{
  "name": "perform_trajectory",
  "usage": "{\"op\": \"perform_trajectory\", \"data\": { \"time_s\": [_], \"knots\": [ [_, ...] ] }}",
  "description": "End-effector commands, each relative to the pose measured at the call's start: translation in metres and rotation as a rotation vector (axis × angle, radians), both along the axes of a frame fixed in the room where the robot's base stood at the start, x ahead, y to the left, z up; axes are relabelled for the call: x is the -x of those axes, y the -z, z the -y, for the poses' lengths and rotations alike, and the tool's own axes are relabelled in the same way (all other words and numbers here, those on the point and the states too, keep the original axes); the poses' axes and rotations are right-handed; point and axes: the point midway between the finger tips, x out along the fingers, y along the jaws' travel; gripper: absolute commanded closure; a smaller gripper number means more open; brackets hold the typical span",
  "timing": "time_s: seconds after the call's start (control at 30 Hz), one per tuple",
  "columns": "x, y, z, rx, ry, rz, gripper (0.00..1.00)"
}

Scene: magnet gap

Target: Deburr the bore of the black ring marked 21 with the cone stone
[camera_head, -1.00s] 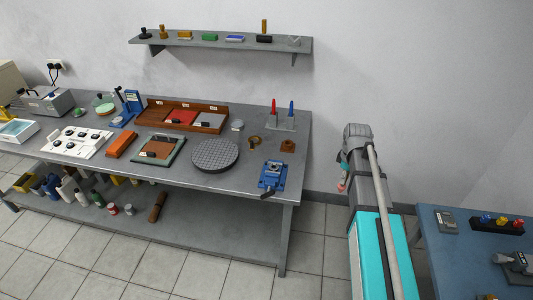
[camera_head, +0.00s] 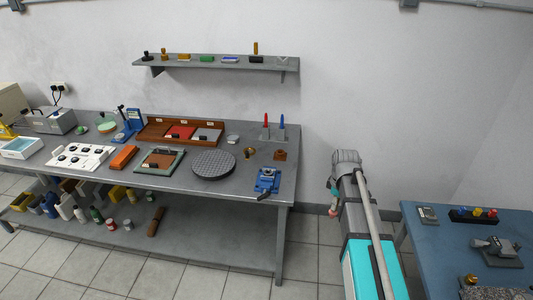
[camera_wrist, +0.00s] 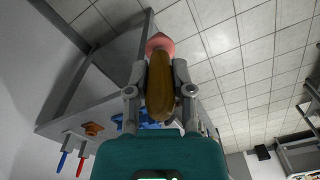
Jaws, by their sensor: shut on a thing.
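My gripper (camera_wrist: 159,72) is shut on the brown wooden handle (camera_wrist: 160,92) of the cone stone. The pink cone stone (camera_wrist: 160,43) points away from the gripper, over the floor in the wrist view. In the head view my gripper (camera_head: 334,193) hangs right of the grey bench, clear of it, and a small pink tip shows below it. A blue vise (camera_head: 267,180) stands at the bench's front right corner. I cannot make out a black ring marked 21; whether the vise holds it is too small to tell.
The grey bench (camera_head: 225,196) holds a round dark plate (camera_head: 213,165), a brass ring (camera_head: 250,153), a brown block (camera_head: 280,155), and red and blue pins on a stand. A blue table (camera_head: 440,245) stands at the right.

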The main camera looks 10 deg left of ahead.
Motion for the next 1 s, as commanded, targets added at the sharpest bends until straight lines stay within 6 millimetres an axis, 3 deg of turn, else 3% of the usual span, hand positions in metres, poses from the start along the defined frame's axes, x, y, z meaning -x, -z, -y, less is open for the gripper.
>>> {"op": "perform_trajectory", "data": {
  "time_s": [0.7,1.0],
  "knots": [
    [0.000,0.000,-0.007,0.000,-0.010,0.000,1.00],
    [0.001,0.000,-0.019,0.000,-0.027,0.000,1.00]
  ]
}}
